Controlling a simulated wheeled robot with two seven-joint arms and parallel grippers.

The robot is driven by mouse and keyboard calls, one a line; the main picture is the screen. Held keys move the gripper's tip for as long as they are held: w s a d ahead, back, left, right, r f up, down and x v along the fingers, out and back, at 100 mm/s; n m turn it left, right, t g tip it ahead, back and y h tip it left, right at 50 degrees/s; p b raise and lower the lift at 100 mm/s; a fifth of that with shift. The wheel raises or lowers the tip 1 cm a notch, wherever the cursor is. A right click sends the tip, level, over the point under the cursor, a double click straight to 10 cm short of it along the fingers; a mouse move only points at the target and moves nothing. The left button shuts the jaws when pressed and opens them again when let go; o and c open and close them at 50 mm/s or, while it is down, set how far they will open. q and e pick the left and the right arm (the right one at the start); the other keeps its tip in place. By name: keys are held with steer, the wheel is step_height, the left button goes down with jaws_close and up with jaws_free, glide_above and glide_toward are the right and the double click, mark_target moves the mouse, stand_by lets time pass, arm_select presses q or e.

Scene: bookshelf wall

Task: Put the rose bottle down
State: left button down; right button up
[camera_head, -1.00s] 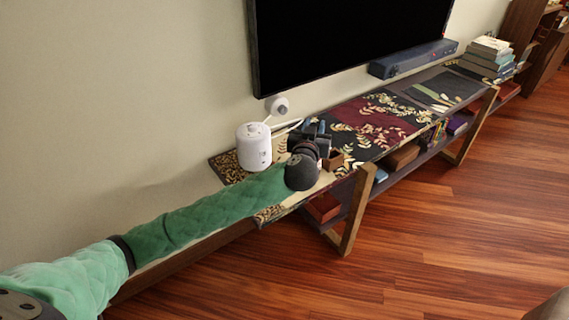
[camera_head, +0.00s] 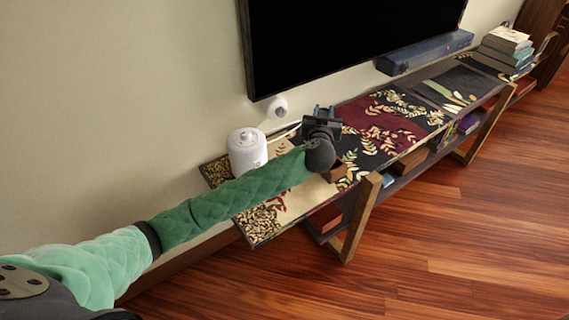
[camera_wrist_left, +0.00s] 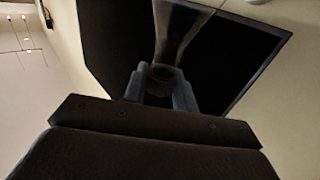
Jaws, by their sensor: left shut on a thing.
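My left gripper (camera_head: 323,113) is over the console's patterned top, to the right of the white canister. In the left wrist view its two blue-grey fingers (camera_wrist_left: 160,82) are closed on a dark, rounded thing (camera_wrist_left: 163,72), which I take to be the rose bottle. Its shape is mostly hidden, and its colour is hard to tell against the dark screen. In the head view the gripper and my arm hide it. I cannot tell whether its base touches the console (camera_head: 283,208). My right gripper is not in view.
A white canister (camera_head: 247,150) stands close to my left forearm. A small brown box (camera_head: 335,171) sits just below the gripper. A large dark TV (camera_head: 345,45) hangs behind. The runner to the right (camera_head: 385,120) is clear up to the soundbar (camera_head: 425,52) and books (camera_head: 505,45).

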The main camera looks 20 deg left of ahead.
arm_select(q)
steer(key=shift+w+a, duration=0.15)
steer(key=shift+w, duration=0.15)
steer(key=shift+a+f, duration=0.1)
steer(key=shift+a, duration=0.25)
steer(key=w+a+f+p, duration=0.2)
steer(key=a+f, duration=0.8)
steer(key=shift+a+f+p, duration=0.25)
steer(key=shift+a+p, duration=0.05)
steer(key=shift+p, duration=0.05)
steer(key=c, duration=1.1)
jaws_free()
steer(key=shift+f, duration=0.1)
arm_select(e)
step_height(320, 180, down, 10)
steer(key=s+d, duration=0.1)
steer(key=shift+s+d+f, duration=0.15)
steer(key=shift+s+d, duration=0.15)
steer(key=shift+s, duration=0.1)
